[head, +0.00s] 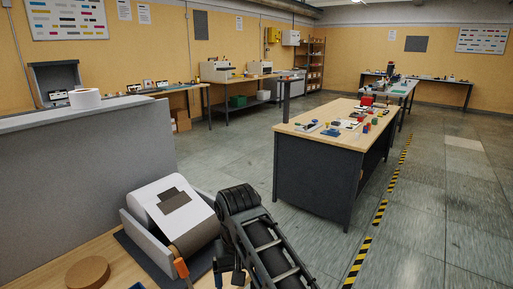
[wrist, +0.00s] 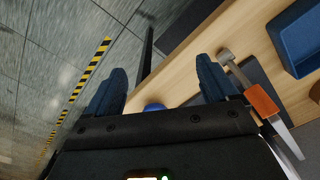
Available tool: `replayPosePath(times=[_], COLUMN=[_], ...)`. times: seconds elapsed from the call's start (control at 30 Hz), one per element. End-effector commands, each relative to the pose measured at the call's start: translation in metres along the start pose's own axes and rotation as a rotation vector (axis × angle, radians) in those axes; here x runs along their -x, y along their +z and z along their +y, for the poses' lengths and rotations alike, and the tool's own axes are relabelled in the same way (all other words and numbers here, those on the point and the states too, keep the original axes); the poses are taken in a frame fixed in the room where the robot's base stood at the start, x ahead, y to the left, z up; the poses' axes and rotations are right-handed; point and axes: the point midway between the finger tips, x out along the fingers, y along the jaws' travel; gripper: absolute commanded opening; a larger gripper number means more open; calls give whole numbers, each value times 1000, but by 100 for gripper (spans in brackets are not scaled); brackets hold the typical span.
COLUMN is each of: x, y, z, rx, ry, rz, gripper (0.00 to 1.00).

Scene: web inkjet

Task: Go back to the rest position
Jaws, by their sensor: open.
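My gripper (wrist: 161,82) is open, with its two dark fingers apart and nothing held between them. In the wrist view its fingers point over the edge of a wooden bench top (wrist: 185,75), with the tiled floor on the left. In the head view my black arm (head: 265,240) reaches down at the bottom middle, right of a white paper roll (head: 165,195). The gripper end is only partly visible there. A tool with an orange grip (wrist: 262,101) lies close to the right finger in the wrist view. A small blue round thing (wrist: 154,107) shows low between the fingers.
A blue tray (wrist: 298,45) is at the upper right of the wrist view. The paper roll rests in a grey cradle (head: 139,238), near a brown disc (head: 88,272). A grey partition (head: 80,185) stands left. A dark workbench (head: 315,175) stands ahead; floor (head: 430,210) right of it is clear.

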Motion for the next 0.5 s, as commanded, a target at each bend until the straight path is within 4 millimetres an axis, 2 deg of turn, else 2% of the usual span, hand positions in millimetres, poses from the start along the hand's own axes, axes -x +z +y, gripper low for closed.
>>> replayPosePath(times=[0.27,0.5], x=[-35,-78], y=[17,43], z=[2,6], rx=[-5,-16], ry=[-34,-78], rz=[48,124], gripper=[87,87])
